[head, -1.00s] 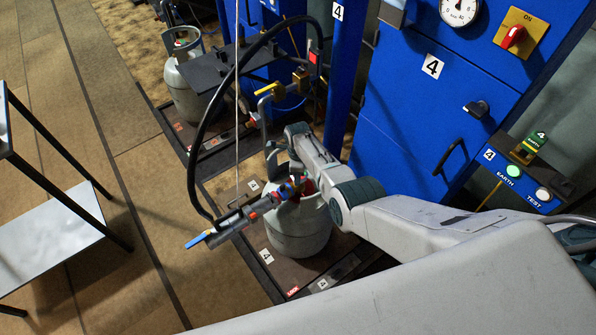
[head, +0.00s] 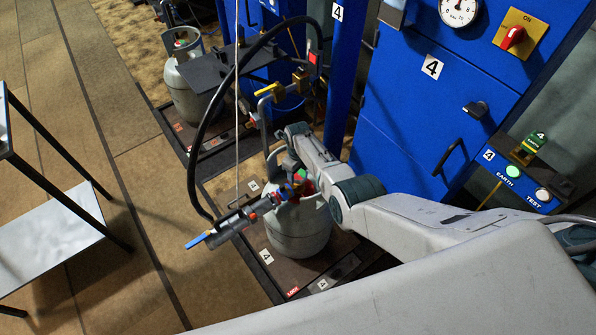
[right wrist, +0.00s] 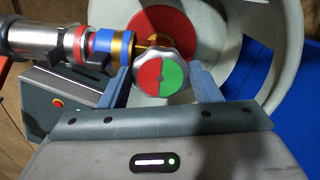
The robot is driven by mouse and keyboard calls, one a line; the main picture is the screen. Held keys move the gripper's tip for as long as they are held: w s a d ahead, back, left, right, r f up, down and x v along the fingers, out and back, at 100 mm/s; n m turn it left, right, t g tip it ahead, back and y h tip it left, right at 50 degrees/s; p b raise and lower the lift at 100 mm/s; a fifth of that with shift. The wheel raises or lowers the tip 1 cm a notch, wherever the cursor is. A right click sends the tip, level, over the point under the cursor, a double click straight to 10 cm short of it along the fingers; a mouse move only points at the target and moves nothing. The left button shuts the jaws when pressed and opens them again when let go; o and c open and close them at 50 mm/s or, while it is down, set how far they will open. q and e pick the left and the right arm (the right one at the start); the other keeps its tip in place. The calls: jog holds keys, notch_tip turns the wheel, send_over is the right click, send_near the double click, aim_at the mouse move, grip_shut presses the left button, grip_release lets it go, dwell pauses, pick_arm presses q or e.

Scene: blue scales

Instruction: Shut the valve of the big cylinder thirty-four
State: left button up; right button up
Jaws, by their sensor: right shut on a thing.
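The big grey cylinder (head: 298,230) stands upright on the scale platform (head: 335,268) marked 4; I cannot read a thirty-four on it. Its valve handwheel (right wrist: 162,76), with a red and a green half and a knurled silver rim, shows in the right wrist view. My right gripper (right wrist: 163,84) is shut on the handwheel, one finger on each side of its rim. In the head view my right gripper (head: 296,180) is at the cylinder's top and partly hidden by my arm. A filling head (head: 232,224) with a blue lever is joined to the valve. My left gripper is not in view.
A black hose (head: 192,150) loops from the filling head up to the blue frame. A second grey cylinder (head: 190,92) stands at the back left. A blue cabinet (head: 420,125) is at the right. A shelf table (head: 45,240) stands at the left, with open floor between.

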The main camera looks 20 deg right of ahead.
aim_at(298, 174)
dwell(0.4)
jog(key=o, duration=1)
pick_arm(q)
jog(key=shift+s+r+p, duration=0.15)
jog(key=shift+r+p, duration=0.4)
jog(key=shift+p, duration=0.05)
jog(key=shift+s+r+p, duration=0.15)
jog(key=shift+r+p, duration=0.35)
jog(key=shift+p, duration=0.05)
pick_arm(e)
notch_tip(298, 174, up, 11)
jog(key=shift+f, duration=0.15)
